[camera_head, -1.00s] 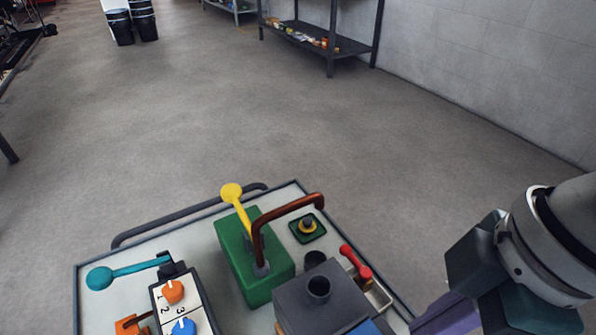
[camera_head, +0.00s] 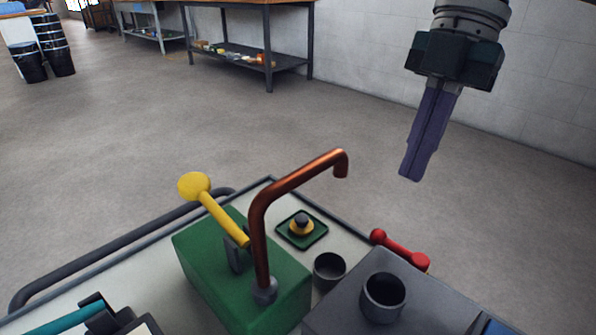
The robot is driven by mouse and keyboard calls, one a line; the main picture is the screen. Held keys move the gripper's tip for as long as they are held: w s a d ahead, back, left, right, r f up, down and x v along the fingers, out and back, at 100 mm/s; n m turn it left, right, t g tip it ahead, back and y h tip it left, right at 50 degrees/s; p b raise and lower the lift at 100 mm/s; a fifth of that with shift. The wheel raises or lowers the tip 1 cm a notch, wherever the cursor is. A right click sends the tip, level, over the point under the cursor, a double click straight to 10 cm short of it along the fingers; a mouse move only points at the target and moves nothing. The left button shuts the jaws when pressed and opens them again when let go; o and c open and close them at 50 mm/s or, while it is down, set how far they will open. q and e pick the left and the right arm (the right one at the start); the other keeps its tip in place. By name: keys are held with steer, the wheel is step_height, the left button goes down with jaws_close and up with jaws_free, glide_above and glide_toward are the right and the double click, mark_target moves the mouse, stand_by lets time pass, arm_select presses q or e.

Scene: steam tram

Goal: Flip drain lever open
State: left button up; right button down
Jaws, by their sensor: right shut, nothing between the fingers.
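Three levers show on the cart, and I cannot tell by any label which is the drain lever. A red lever (camera_head: 402,250) with a ball end lies low beside the grey box (camera_head: 350,310). A yellow lever (camera_head: 219,214) with a round knob tilts up to the left on the green box (camera_head: 205,270). A teal lever (camera_head: 60,324) is partly cut off at bottom left. My right gripper (camera_head: 411,174) is shut and empty, pointing down, apart from the red lever and above it in the picture. My left gripper is not in view.
A copper pipe (camera_head: 290,188) rises from the green box and bends over toward the right. A dark cup (camera_head: 329,270) and a round fitting (camera_head: 383,297) stand near it. A yellow-and-black button (camera_head: 301,225) sits on a green plate. Open floor lies behind the cart.

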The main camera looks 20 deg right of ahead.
mark_target(398, 252)
steer(key=b+x, duration=0.2)
steer(key=x, duration=0.8)
steer(key=shift+b, duration=0.4)
steer(key=shift+a, duration=0.1)
steer(key=shift+w+m+p, duration=0.1)
steer(key=shift+m+p, duration=0.3)
steer(key=shift+p, duration=0.1)
